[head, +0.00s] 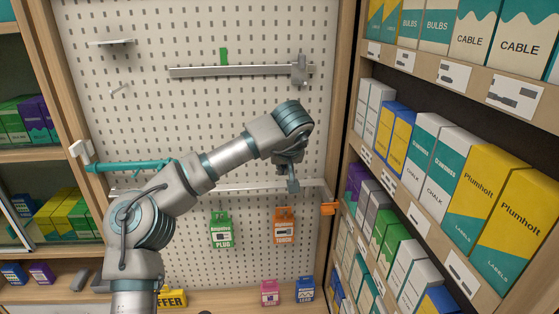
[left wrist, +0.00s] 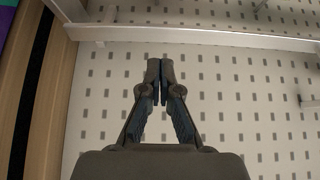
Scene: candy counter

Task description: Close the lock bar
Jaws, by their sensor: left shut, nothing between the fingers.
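A long pale horizontal bar (head: 238,187) crosses the pegboard at mid height, partly hidden by my left arm. It also shows in the left wrist view (left wrist: 200,36), across the top. A teal bar (head: 125,168) reaches from the left post toward my arm. I cannot tell for sure which of these is the lock bar. An orange catch (head: 328,209) sits on the right post. My left gripper (head: 293,186) points down near the pale bar's right part. Its fingers are shut and empty in the left wrist view (left wrist: 160,64); contact cannot be told. My right gripper is not in view.
A grey rail (head: 235,71) with a sliding piece (head: 299,68) is above. A green pack (head: 221,230) and an orange pack (head: 284,226) hang below the pale bar. Boxed shelves flank the pegboard; the right shelf (head: 450,75) stands close.

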